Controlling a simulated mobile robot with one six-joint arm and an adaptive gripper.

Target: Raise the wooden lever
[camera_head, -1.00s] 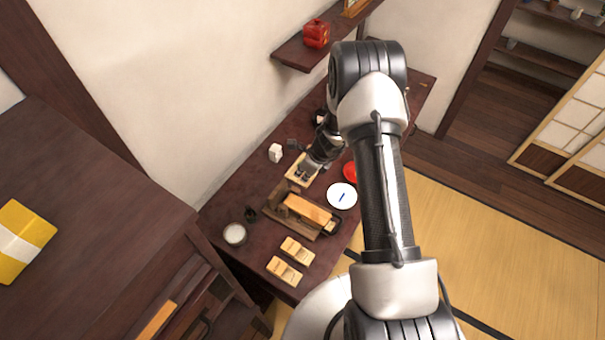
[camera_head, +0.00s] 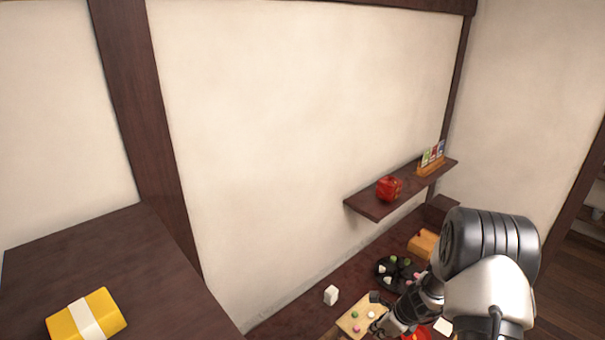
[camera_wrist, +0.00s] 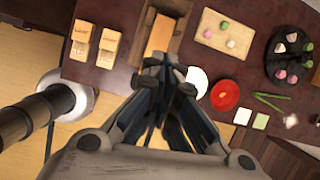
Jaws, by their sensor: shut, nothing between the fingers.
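My gripper (camera_wrist: 165,75) is shut and empty in the wrist view, with its fingertips together below a wooden frame (camera_wrist: 144,40) holding a light-brown block (camera_wrist: 161,32). The fingers hide the frame's near end. I cannot clearly make out a wooden lever in either current view; whether it belongs to this frame I cannot tell. In the head view my gripper (camera_head: 382,325) is low at the bottom edge, beside a light wooden board (camera_head: 347,327) with small coloured sweets. The wooden frame is out of that view.
The wrist view shows two small wooden stands (camera_wrist: 79,40), a red bowl (camera_wrist: 225,95), a white plate (camera_wrist: 197,80) and a black tray (camera_wrist: 282,74) on the dark table. A wall shelf (camera_head: 375,210) bears a red object (camera_head: 389,188). A yellow wrapped box (camera_head: 105,308) lies left.

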